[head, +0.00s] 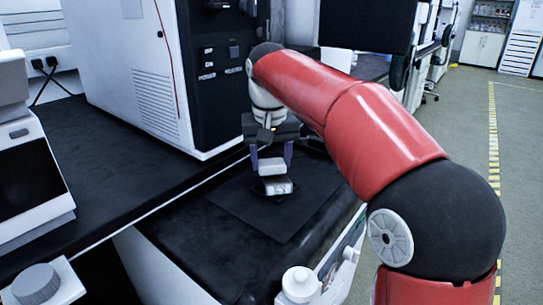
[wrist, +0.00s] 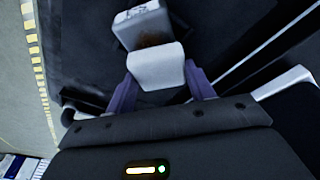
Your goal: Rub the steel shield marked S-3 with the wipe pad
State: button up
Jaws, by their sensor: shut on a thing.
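My gripper (head: 271,160) is shut on a pale wipe pad (head: 270,169), held between its two purple fingers. In the wrist view the pad (wrist: 156,66) sits between the fingertips. Just beyond it is a grey steel shield (wrist: 138,24) with a dark marking on its far end that seems to end in 3; I cannot read it fully. A brown stain (wrist: 152,40) shows on the shield beside the pad's edge. In the head view the shield (head: 278,186) lies just below and in front of the pad. The pad overlaps part of it; I cannot tell whether they touch.
The shield rests on a dark mat (head: 253,218) on a black bench. A tall white and black instrument (head: 150,85) stands behind to the left. A white device (head: 28,160) is at far left. White knobbed fittings (head: 299,284) are at the front.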

jog(key=shift+w+a+r+p, duration=0.1)
jog(key=shift+w+r+p, duration=0.15)
jog(key=shift+r+p, duration=1)
jog(key=shift+w+a+r+p, duration=0.1)
jog(key=shift+w+r+p, duration=0.1)
jog(key=shift+r+p, duration=1)
jog(key=shift+r, duration=0.1)
jog(key=shift+w+r+p, duration=0.1)
jog(key=shift+r+p, duration=0.6)
jog(key=shift+p, duration=0.15)
jog(key=shift+w+a+r, duration=0.1)
jog(key=shift+w+r, duration=0.1)
jog(key=shift+r, duration=0.45)
jog(key=shift+f+b, duration=0.15)
jog(key=shift+b, duration=0.25)
jog(key=b, duration=0.1)
jog(key=f+t+b, duration=0.1)
jog(key=b, duration=0.1)
jog(key=shift+s+d, duration=0.25)
jog(key=shift+s, duration=0.15)
jog(key=b, duration=0.2)
jog(key=s+t+b, duration=0.1)
jog(key=shift+d+f+y+b, duration=0.2)
jog(key=shift+f+y+b, duration=0.1)
jog(key=shift+f+b, duration=0.1)
jog(key=shift+s+d+t+b, duration=0.1)
jog(key=shift+s+t+b, duration=0.15)
jog(key=shift+b, duration=0.45)
